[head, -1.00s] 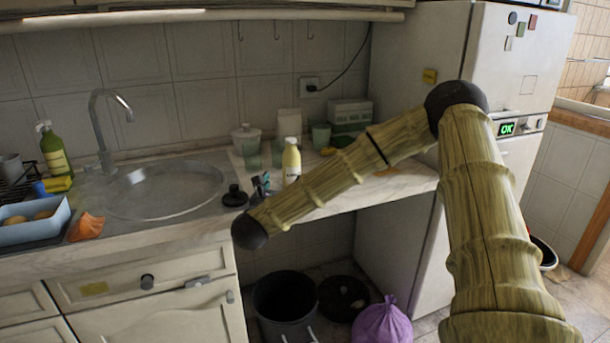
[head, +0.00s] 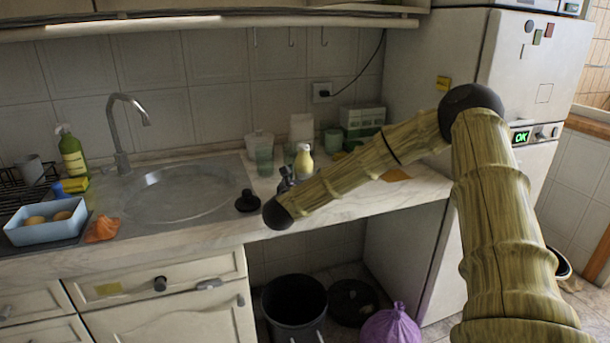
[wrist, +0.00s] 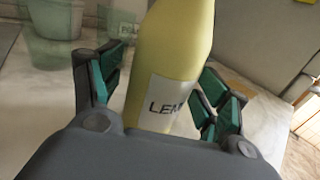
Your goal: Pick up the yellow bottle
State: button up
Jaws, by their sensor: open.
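The yellow bottle (head: 303,160) stands upright on the counter right of the sink, its lower part hidden behind my arm in the head view. In the wrist view the yellow bottle (wrist: 172,60) is large and close, with a white label whose visible letters begin "LEM". My gripper (wrist: 165,100) is open, with green-padded fingers on the left and right of the bottle. I see a gap on the left; the right finger is very near the bottle's edge, and I cannot tell if it touches. In the head view my gripper (head: 286,180) is mostly hidden behind my arm.
Translucent green cups (wrist: 55,38) stand behind the bottle at left in the wrist view. A black stopper (head: 248,202) lies by the sink (head: 180,192). A green box (head: 362,120) and the fridge stand at the right. Bare counter (head: 345,205) shows in front.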

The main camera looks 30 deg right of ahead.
jog(key=c, duration=1.3)
jog(key=shift+r, duration=0.1)
jog(key=shift+c, duration=0.2)
